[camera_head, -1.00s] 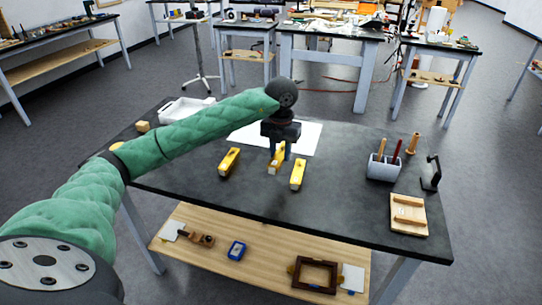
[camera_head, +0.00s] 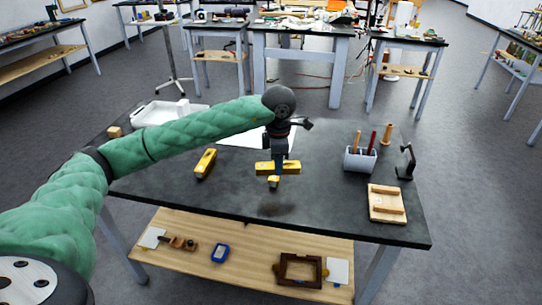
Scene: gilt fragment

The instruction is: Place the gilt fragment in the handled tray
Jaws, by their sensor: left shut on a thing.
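Gilt yellow blocks are on and above the dark table. My left gripper (camera_head: 277,163) is shut on one gilt fragment (camera_head: 292,168), which lies crosswise in the jaws and appears raised, with a shadow on the table in front. A second yellow block (camera_head: 273,183) shows just below it, partly hidden. A square wooden piece with two raised bars (camera_head: 387,203) lies at the right. My right gripper is not in view.
A grey holder (camera_head: 360,160) with upright tools, a wooden peg (camera_head: 386,134) and a black stand (camera_head: 406,162) are at the right. A white sheet (camera_head: 240,138) lies behind the gripper. A small wooden block (camera_head: 115,132) sits at the left. The front middle is clear.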

